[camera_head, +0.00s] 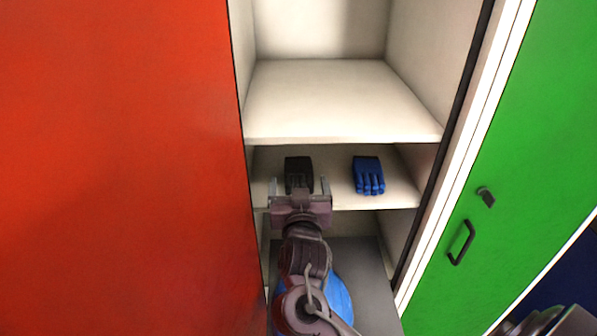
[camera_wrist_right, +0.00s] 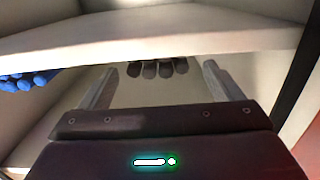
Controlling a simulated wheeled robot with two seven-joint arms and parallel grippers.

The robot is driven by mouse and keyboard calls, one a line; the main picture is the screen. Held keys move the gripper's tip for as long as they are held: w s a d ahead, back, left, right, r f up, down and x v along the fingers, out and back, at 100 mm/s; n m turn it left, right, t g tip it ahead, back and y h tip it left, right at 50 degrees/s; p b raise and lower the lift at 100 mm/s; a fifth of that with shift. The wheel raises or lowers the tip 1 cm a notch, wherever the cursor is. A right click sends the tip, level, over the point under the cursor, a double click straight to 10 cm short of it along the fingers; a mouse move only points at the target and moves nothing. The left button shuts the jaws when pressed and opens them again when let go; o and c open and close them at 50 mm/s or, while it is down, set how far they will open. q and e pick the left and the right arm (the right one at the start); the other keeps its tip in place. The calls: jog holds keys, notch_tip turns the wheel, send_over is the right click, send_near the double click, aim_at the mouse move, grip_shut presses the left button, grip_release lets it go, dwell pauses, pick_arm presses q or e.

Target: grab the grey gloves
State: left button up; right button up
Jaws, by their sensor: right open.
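The grey gloves (camera_head: 298,168) look dark grey, almost black, and lie on the middle shelf of the open locker, at its left side. In the right wrist view, the fingers of the grey gloves (camera_wrist_right: 157,68) show between my two jaws. My right gripper (camera_head: 299,184) is open and empty, in front of the gloves at that shelf's height. Its jaws also show spread in the right wrist view (camera_wrist_right: 160,70). The near part of the gloves is partly hidden by the gripper in the head view. My left gripper is not in view.
Blue gloves (camera_head: 368,176) lie to the right on the same shelf (camera_head: 395,201). An empty upper shelf (camera_head: 335,98) is close above. A blue object (camera_head: 335,297) sits below, partly behind my arm. A red panel (camera_head: 115,170) stands left, and a green door (camera_head: 500,170) right.

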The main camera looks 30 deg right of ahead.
aim_at(299, 180)
jog(key=p+x, duration=0.1)
jog(key=x, duration=0.3)
jog(key=shift+w+d, duration=0.1)
jog(key=shift+d, duration=0.05)
jog(key=shift+c, duration=0.9)
jog(key=c, duration=0.9)
